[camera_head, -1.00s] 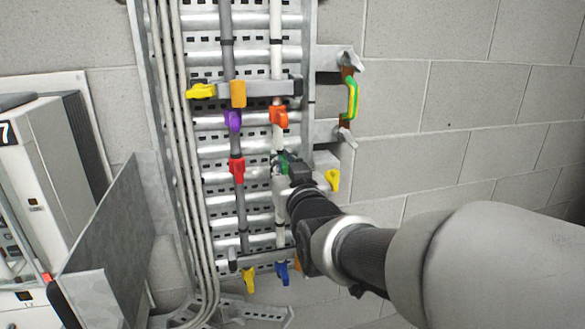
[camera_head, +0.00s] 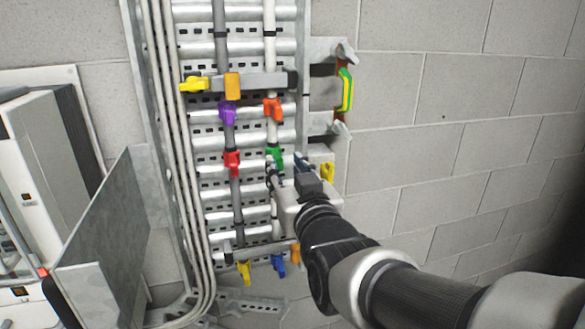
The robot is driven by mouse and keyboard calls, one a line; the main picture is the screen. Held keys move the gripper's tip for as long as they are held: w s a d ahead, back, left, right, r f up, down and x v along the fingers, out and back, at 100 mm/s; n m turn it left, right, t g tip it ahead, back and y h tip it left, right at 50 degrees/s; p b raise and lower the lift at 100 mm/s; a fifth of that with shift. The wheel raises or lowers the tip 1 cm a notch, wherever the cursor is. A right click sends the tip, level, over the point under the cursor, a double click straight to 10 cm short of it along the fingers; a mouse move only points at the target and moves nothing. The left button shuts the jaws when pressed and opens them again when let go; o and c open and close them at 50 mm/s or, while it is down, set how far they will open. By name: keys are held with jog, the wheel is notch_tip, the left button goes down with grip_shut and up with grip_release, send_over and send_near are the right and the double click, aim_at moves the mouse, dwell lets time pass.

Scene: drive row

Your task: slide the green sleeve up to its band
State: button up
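The green sleeve (camera_head: 275,155) sits on the white vertical pipe (camera_head: 270,60), below the orange-red sleeve (camera_head: 273,110). My gripper (camera_head: 286,170) is just below and in front of the green sleeve. Its fingers look spread apart, with the left one near the pipe and the right one off to its right. Nothing shows between them, and the green sleeve looks clear of them. A black band (camera_head: 270,34) shows high on the white pipe. I cannot clearly tell which band belongs to the green sleeve. My gripper hides part of the pipe below the sleeve.
A grey pipe to the left carries purple (camera_head: 228,113) and red (camera_head: 232,163) sleeves. A crossbar with yellow (camera_head: 194,84) and orange (camera_head: 232,86) parts spans above. A yellow-green part (camera_head: 345,90) and a yellow one (camera_head: 327,173) stand at right. A metal panel (camera_head: 115,235) juts out lower left.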

jog(key=v, duration=0.5)
jog(key=shift+s, duration=0.2)
jog(key=s+d+f+m+g+h+b, duration=0.1)
jog(key=s+d+f+g+b, duration=0.35)
jog(key=f, duration=0.55)
jog(key=s+d+f+g+h+b, duration=0.25)
jog(key=s+f+b, duration=0.35)
jog(key=f, duration=0.5)
jog(key=s+d+f+m+g+h+b, duration=0.1)
jog(key=s+d+f+g+b, duration=0.2)
jog(key=f+b, duration=0.5)
jog(key=s+d+f+m+g+b, duration=0.1)
jog(key=s+d+f+g+b, duration=0.1)
jog(key=s+f, duration=0.7)
jog(key=shift+d+f+g, duration=0.2)
jog(key=shift+d+g, duration=0.2)
jog(key=shift+d, duration=0.4)
jog(key=shift+s+h, duration=0.1)
jog(key=shift+h, duration=0.15)
